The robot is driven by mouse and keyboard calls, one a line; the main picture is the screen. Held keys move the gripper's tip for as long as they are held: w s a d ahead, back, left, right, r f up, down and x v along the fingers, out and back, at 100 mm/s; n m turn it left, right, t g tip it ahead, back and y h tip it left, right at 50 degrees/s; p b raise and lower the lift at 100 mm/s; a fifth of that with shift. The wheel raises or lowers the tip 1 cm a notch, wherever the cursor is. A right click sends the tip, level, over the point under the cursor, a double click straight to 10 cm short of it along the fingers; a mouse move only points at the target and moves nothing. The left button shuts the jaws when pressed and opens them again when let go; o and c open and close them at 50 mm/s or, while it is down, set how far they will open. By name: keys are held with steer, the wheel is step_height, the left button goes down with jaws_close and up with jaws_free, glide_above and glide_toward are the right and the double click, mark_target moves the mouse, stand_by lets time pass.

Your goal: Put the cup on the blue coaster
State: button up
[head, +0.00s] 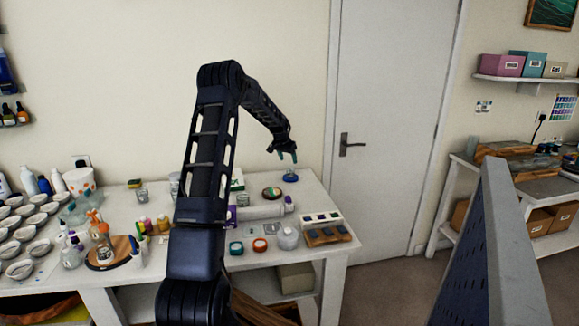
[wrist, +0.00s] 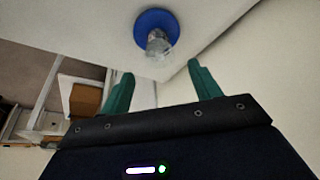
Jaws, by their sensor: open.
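The blue coaster (head: 291,179) lies near the far right corner of the white table. It also shows in the wrist view (wrist: 152,16). The small clear cup (wrist: 158,45) appears to stand upright on it, overlapping the disc in both views. My gripper (wrist: 161,70) has two green fingers, spread apart with nothing between them. In the wrist view the cup is just beyond the gap between the fingertips, apart from both. In the head view my gripper (head: 288,157) hangs just above the cup and coaster.
Bottles, jars and several small cups crowd the table (head: 325,220) left of and nearer than the coaster. A green-rimmed round item (head: 271,192) lies to its left. A wooden tray (head: 327,235) is nearer. A grey door (head: 385,120) stands beyond the table's right end.

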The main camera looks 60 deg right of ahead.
steer(key=shift+v, duration=2.35)
